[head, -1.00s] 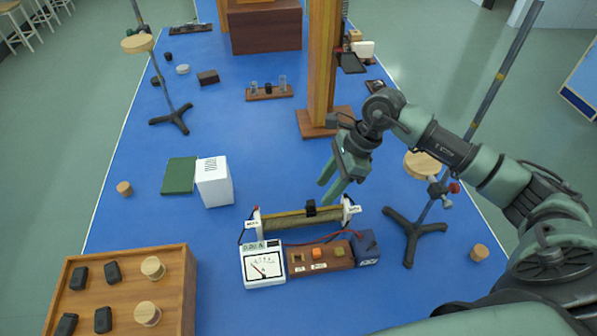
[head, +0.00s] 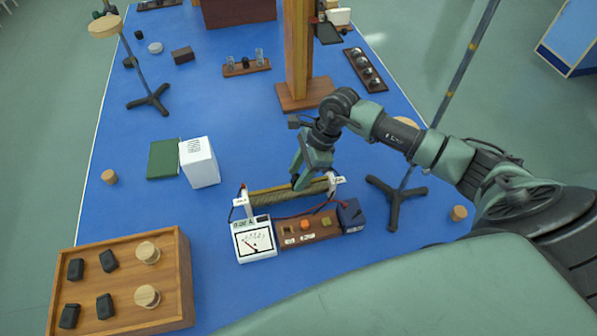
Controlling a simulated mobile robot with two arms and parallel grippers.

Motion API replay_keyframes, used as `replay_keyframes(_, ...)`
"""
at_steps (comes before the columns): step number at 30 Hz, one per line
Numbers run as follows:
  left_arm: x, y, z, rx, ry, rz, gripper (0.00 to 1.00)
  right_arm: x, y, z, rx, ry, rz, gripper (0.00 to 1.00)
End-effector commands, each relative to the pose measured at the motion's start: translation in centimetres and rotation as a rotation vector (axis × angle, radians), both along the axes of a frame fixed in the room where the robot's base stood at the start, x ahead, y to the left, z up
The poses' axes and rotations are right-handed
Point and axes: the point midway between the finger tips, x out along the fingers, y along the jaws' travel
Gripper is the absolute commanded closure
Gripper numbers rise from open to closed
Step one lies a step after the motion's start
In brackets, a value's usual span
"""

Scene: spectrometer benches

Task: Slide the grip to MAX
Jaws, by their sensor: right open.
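The sliding rheostat (head: 270,196) lies across the blue bench, a wound tube between two white end posts with small labels I cannot read. Its black grip is mostly hidden by my right gripper, right of the tube's middle; only a dark bit shows at the fingertips. My right gripper (head: 299,179) points down at the grip with its fingers open. I cannot tell whether the fingers straddle or touch the grip. My left gripper is not in view.
A white meter (head: 255,240), a wooden switch board (head: 308,239) and a dark blue box (head: 351,217) stand in front, joined by wires. A white box (head: 199,163) is behind left, a tripod stand (head: 396,196) right. A wooden tray (head: 130,262) fills the front left.

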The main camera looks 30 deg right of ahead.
Motion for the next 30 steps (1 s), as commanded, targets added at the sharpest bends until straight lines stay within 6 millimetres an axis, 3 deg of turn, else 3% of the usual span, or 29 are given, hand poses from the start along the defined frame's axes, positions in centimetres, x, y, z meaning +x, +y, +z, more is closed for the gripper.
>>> replay_keyframes(2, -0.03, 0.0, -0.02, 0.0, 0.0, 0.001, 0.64, 0.0, 0.0, 0.0, 0.0, 0.0, 0.0, 0.58)
replay_keyframes(6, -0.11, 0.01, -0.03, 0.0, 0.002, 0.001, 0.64, 0.0, 0.01, 0.03, 0.001, 0.0, 0.0, 0.97)
replay_keyframes(7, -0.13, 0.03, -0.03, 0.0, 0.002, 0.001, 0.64, 0.0, 0.01, 0.04, 0.001, 0.0, 0.0, 1.0)
replay_keyframes(30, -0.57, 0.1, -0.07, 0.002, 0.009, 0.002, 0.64, 0.03, 0.01, 0.11, 0.002, -0.001, -0.001, 1.0)
